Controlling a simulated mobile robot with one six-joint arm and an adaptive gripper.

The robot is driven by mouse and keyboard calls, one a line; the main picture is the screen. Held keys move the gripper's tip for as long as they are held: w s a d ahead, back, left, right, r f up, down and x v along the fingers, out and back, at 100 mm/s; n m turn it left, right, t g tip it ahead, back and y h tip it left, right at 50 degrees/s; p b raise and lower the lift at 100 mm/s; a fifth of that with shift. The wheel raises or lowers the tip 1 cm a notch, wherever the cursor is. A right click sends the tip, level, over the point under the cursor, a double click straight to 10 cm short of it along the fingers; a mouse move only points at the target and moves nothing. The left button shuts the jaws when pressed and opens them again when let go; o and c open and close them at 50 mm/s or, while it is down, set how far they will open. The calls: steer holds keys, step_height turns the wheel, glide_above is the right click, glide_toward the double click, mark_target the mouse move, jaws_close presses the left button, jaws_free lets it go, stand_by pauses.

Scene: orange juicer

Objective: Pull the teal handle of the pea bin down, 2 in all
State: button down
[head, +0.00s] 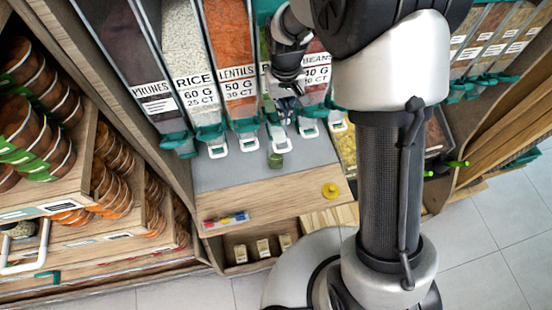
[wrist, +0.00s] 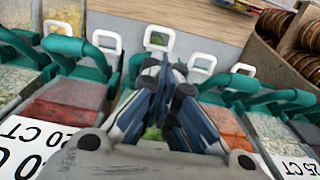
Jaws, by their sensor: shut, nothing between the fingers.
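The pea bin, between lentils and beans, is mostly hidden behind my gripper and arm in the head view. Its green contents (wrist: 152,132) show a little between the fingers in the wrist view. Its teal handle (wrist: 136,66) is partly covered by the fingers, and a teal part (head: 268,106) shows beside my gripper in the head view. A white loop (wrist: 159,37) sticks out in front of it. My gripper (head: 287,104) is shut and empty, with its fingertips (wrist: 165,66) at the handle. I cannot tell if they touch it.
Lentils (head: 229,70) and rice (head: 189,75) bins stand left, the beans bin (head: 316,80) right, with teal handles close by. A small green thing (head: 275,160) is on or above the grey counter (head: 220,174). A yellow knob (head: 330,190) sits on the wooden front.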

steer(key=shift+s+d+f+b, duration=0.1)
steer(key=shift+s+f+b, duration=0.1)
steer(key=shift+f+b, duration=0.55)
steer(key=shift+s+a+f+b, duration=0.15)
steer(key=shift+f+b, duration=0.3)
steer(key=shift+f, duration=0.5)
steer(key=shift+s+d+f+b, duration=0.2)
steer(key=shift+f+b, duration=0.4)
steer(key=shift+f, duration=0.25)
steer(key=shift+r, duration=0.25)
steer(key=r+p, duration=0.1)
steer(key=r, duration=0.1)
steer(key=r+p, duration=0.2)
steer(key=w+r+p, duration=0.1)
steer(key=r+p, duration=0.1)
steer(key=shift+w+a+r, duration=0.1)
steer(key=shift+a+r, duration=0.1)
steer(key=shift+r, duration=0.15)
steer(key=s+r+p, duration=0.3)
steer(key=s+r, duration=0.1)
steer(key=r, duration=0.1)
steer(key=shift+d, duration=0.4)
